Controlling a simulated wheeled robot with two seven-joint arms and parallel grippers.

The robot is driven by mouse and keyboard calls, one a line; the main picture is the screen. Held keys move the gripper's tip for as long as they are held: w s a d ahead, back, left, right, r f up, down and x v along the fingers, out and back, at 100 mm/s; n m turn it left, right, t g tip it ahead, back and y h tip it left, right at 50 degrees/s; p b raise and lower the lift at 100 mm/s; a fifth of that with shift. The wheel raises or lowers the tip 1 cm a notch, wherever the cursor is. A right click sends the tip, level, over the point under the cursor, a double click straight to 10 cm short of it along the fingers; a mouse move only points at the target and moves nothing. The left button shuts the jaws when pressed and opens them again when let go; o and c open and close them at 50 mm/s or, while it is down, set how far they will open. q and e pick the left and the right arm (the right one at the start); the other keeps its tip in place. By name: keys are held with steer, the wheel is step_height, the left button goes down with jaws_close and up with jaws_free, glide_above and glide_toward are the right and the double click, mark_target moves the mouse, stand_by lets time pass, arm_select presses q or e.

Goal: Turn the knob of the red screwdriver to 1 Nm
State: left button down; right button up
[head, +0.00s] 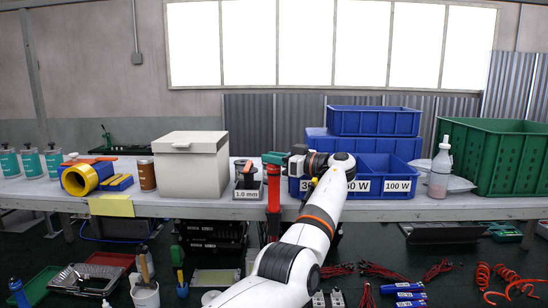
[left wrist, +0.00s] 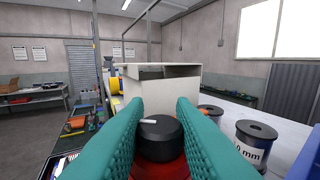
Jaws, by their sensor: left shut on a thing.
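The red screwdriver (head: 273,188) stands upright at the front edge of the workbench in the head view. My left gripper (head: 273,159), with teal fingers, is at its top end. In the left wrist view the two fingers (left wrist: 160,108) are shut on a black round knob (left wrist: 161,140), one on each side. A short white mark shows on the knob's top, left of its middle. Red of the screwdriver (left wrist: 160,171) shows below the knob. No scale or torque figure can be read. My right gripper is not in view.
A pale box (head: 191,167) stands left of the screwdriver. A dark spool (head: 247,177) labelled 1.0 mm is close beside it. Blue bins (head: 397,186) with watt labels stand right of my gripper.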

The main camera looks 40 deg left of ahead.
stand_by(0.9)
arm_select(q)
steer(key=c, duration=1.3)
jaws_free()
steer(key=shift+o, duration=0.2)
steer(key=w+d+p, duration=0.1)
steer(key=w+d, duration=0.1)
steer(key=d, duration=0.9)
steer(key=shift+w+d, duration=0.25)
steer(key=shift+d, duration=0.15)
